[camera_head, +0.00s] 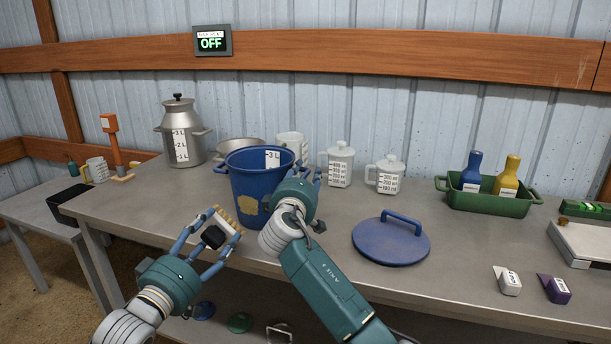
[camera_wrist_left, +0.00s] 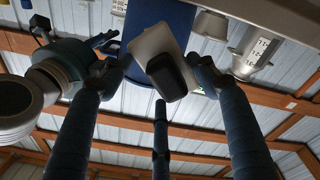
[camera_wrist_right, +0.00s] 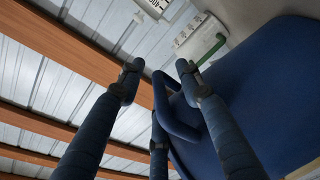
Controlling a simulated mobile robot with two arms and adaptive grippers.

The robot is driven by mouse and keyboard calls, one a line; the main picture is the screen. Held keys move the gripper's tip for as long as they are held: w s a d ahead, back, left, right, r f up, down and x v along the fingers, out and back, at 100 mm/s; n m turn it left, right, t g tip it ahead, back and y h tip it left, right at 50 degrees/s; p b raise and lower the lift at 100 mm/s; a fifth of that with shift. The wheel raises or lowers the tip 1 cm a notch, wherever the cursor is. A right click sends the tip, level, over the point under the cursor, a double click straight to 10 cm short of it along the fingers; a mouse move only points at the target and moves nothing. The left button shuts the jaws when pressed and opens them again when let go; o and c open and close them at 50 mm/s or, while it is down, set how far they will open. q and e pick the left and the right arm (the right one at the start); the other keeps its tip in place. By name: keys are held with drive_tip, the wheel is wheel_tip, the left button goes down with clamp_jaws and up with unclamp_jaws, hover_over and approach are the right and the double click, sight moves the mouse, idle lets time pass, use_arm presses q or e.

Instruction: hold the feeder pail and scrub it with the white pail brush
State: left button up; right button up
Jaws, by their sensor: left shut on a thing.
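The blue feeder pail (camera_head: 258,178) stands upright on the table, with a "3 L" label inside its rim and tan patches on its side. It also shows at the top of the left wrist view (camera_wrist_left: 155,14). My left gripper (camera_head: 212,232) is shut on the white pail brush (camera_head: 214,238), which has a black grip and cream bristles. The brush is in front of the pail, at its lower left, apart from it. My right gripper (camera_head: 306,178) is at the pail's right side. In the right wrist view its open fingers straddle the pail's blue loop handle (camera_wrist_right: 172,110).
A metal milk can (camera_head: 181,135), a metal bowl (camera_head: 232,145) and white measuring jugs (camera_head: 340,165) stand behind. A blue lid (camera_head: 391,242) lies to the right. A green tray (camera_head: 490,198) holds two bottles. A wall sign (camera_head: 212,41) reads OFF.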

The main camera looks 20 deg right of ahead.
clamp_jaws()
drive_tip(key=shift+a+f, duration=0.1)
drive_tip(key=shift+f, duration=0.1)
idle(1.1)
